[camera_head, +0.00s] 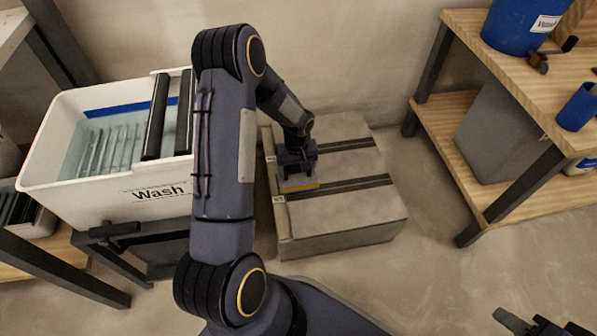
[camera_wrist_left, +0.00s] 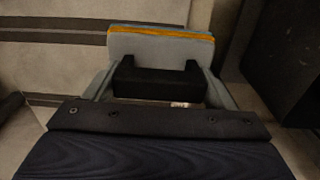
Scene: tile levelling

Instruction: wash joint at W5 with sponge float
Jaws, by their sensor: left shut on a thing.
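My left gripper (camera_head: 297,172) is shut on the sponge float over the left part of the concrete block (camera_head: 345,222). The sponge float (camera_wrist_left: 160,45) shows in the left wrist view as a pale grey board with an orange layer, between the fingers. In the head view only its orange edge (camera_head: 300,187) shows clearly. It is at the left end of the nearer dark joint (camera_head: 350,186); I cannot tell whether it touches. A small label (camera_head: 279,199) sits at that end, its text too small to read. My right gripper (camera_head: 541,325) is partly in view at the bottom right.
A white wash tub (camera_head: 110,185) with water, a ribbed grid and dark rollers stands left of the block. At right, a wooden shelf table (camera_head: 480,160) carries a blue bucket (camera_head: 515,25) and a blue cup (camera_head: 577,108). Floor between block and table is clear.

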